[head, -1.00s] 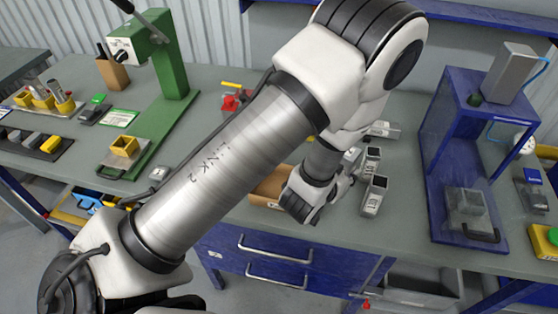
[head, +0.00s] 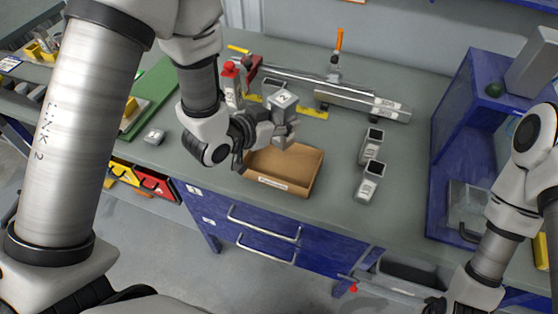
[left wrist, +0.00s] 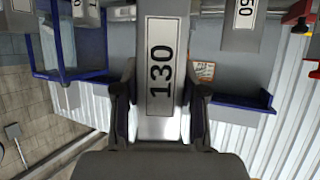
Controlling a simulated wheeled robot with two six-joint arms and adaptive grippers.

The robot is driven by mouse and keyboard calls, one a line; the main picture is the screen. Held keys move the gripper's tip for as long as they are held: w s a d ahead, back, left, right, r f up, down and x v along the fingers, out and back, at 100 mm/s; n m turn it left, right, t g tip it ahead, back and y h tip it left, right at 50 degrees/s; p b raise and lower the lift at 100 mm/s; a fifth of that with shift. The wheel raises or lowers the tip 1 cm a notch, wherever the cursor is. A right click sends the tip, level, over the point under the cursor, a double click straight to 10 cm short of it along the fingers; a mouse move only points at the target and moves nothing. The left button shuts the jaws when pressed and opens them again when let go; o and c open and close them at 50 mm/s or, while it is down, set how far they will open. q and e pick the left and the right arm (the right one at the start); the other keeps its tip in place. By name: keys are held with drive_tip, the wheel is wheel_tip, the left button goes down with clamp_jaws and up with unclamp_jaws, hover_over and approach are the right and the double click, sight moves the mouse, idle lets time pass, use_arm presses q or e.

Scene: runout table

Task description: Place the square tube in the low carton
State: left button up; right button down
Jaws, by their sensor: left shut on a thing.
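In the left wrist view the tube (left wrist: 160,65) carries the label 130 and sits between both fingers. The low carton (head: 308,172), an open brown box with a white label on its front, stands on the table just below and in front of the gripper. The held tube is over or just behind the carton's back edge; I cannot tell which. The visible carton floor is empty. My right arm shows at the right, but its gripper is out of view.
Two other square tubes (head: 372,146) (head: 369,183) stand right of the carton. A long rail (head: 345,95) and a red clamp (head: 231,82) lie behind. A blue stand (head: 455,120) is at the right. Bare table lies between it and the tubes.

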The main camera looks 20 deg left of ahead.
use_arm(q)
wheel_tip(320, 180, down, 9)
drive_tip(key=shift+s+r+p, duration=0.1)
drive_tip(key=shift+s+p, duration=0.05)
drive_tip(key=shift+p, duration=0.8)
drive_tip(key=shift+f, duration=0.35)
drive_tip(key=shift+d+f, duration=0.1)
drive_tip(key=shift+f, duration=0.05)
drive_tip(key=o, duration=0.8)
drive_tip(key=shift+f, duration=0.1)
drive_tip(key=o, duration=0.4)
drive_tip(key=shift+o, duration=0.2)
